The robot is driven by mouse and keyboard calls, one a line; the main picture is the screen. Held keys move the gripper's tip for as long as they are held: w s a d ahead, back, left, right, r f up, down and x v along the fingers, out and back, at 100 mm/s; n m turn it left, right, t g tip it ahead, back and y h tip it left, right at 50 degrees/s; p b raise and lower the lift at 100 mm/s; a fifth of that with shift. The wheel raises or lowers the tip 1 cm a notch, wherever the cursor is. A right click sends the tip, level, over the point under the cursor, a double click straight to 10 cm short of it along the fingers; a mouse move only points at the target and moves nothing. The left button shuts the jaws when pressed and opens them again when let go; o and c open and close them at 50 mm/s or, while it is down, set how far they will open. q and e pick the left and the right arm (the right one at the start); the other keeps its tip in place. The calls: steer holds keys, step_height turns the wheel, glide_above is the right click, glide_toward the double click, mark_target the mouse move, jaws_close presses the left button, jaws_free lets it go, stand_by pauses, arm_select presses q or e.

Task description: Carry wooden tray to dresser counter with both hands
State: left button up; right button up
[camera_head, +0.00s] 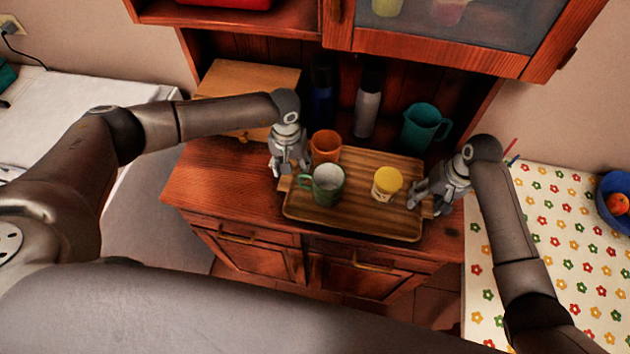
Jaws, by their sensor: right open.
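The wooden tray (350,218) rests on the dresser counter (215,190). On it stand a green mug (327,190), an orange cup (325,147) and a yellow-lidded tub (386,184). My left gripper (288,172) points down at the tray's left end, over a small light handle; whether its fingers are closed does not show clearly. My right gripper (427,195) is at the tray's right end, fingers spread and open beside the handle there. The tray lies flat on the counter.
Behind the tray stand a teal pitcher (422,128), a grey bottle (368,100), a dark blue bottle (322,97) and a wooden box (248,88). An upper cabinet (440,45) overhangs the back. A flowered table (550,230) is at right, a white surface (75,95) at left.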

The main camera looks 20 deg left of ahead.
arm_select(q)
steer(key=shift+r, duration=0.1)
arm_select(e)
steer(key=shift+d, duration=0.1)
arm_select(q)
steer(key=shift+a+r, duration=0.1)
steer(key=shift+r, duration=0.25)
arm_select(e)
steer(key=shift+d, duration=0.1)
steer(key=shift+r, duration=0.25)
arm_select(q)
step_height(320, 180, up, 11)
arm_select(e)
step_height(320, 180, up, 11)
steer(key=d, duration=0.2)
steer(key=shift+r, duration=0.15)
arm_select(q)
steer(key=shift+s, duration=0.1)
